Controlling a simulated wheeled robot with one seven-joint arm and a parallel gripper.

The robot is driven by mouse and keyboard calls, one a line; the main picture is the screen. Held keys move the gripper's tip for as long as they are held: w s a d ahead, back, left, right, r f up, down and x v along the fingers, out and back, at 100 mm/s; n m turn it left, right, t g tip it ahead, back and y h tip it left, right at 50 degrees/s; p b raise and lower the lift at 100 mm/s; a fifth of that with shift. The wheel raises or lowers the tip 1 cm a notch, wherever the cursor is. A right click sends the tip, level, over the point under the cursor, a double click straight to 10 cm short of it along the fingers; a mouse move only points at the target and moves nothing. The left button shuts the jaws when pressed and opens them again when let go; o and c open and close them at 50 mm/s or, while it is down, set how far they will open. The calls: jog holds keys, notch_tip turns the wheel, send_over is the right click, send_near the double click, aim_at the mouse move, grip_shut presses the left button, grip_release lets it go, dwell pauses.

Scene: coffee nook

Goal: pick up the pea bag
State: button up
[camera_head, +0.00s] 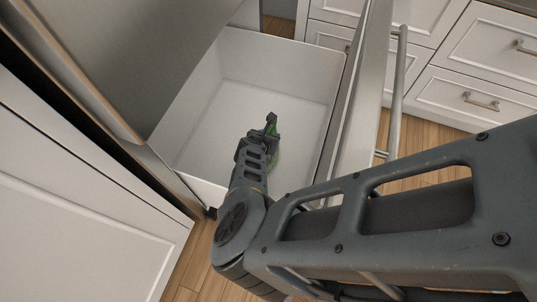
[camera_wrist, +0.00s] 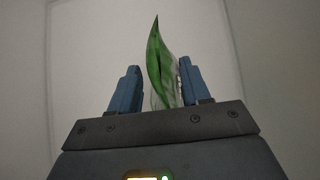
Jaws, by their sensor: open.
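The pea bag (camera_wrist: 160,65) is green with a paler lower part, and stands up between my two fingers in the wrist view. In the head view a green part of the bag (camera_head: 273,157) shows beside my gripper (camera_head: 271,124), inside the white drawer. My gripper also shows in the wrist view (camera_wrist: 156,85), its blue fingers open on either side of the bag. The bag is close to the right finger, with a gap to the left finger; I cannot tell if it touches. The bag's lower part is hidden behind the gripper.
The open white drawer (camera_head: 325,75) has walls around my gripper, and its floor is otherwise bare. Its steel front with a long bar handle (camera_head: 396,95) is at the right. White cabinets (camera_head: 460,95) stand beyond, and a white panel (camera_head: 80,215) is at the left.

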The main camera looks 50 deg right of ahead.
grip_shut()
dwell(0.3)
dwell(1.1)
